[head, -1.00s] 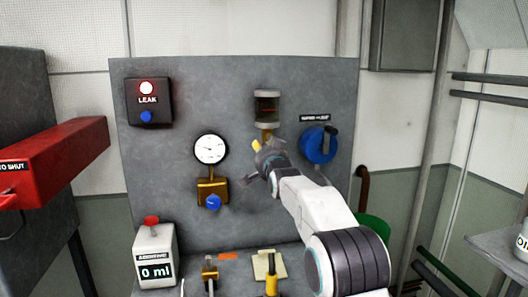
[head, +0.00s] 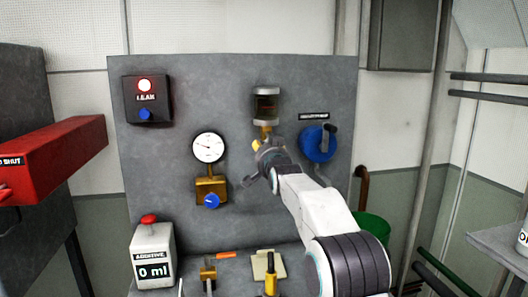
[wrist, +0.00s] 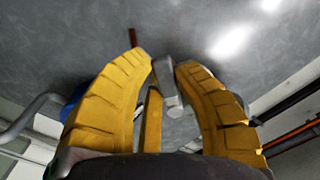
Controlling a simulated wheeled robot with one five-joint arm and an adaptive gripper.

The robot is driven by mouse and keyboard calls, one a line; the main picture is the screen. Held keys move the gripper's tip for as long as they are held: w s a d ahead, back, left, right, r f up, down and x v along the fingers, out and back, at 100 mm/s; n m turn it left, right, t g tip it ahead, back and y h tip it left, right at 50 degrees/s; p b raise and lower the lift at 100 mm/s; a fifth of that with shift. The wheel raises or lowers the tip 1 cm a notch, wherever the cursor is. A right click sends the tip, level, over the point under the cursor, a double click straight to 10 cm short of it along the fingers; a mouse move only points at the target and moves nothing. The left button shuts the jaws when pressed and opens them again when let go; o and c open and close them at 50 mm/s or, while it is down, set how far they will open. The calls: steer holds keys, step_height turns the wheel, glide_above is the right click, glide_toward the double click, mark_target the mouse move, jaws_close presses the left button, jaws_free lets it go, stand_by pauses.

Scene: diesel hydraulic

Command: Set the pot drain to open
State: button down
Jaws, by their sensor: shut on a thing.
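The clear pot (head: 266,106) with its dark amber contents hangs on the upright grey panel. A brass fitting (head: 266,132) sits under it. My gripper (head: 263,150) is just below that fitting and covers most of what lies there. In the wrist view, my gripper's yellow fingers (wrist: 168,75) are closed in around a small grey metal piece (wrist: 169,88), seemingly part of the pot drain. A narrow yellow bar (wrist: 152,122) also shows between the fingers. The drain's setting cannot be read because my gripper hides it.
A blue rotary handle (head: 318,146) is right of my gripper. A gauge (head: 208,147) and a brass valve with a blue knob (head: 211,200) are to the left. A leak box (head: 146,99) has a lit red lamp. A red beam (head: 60,155) juts out at left.

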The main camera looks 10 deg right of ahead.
steer(key=c, duration=0.9)
jaws_free()
steer(key=shift+c, duration=0.2)
steer(key=s, duration=1.2)
steer(key=shift+a, duration=0.1)
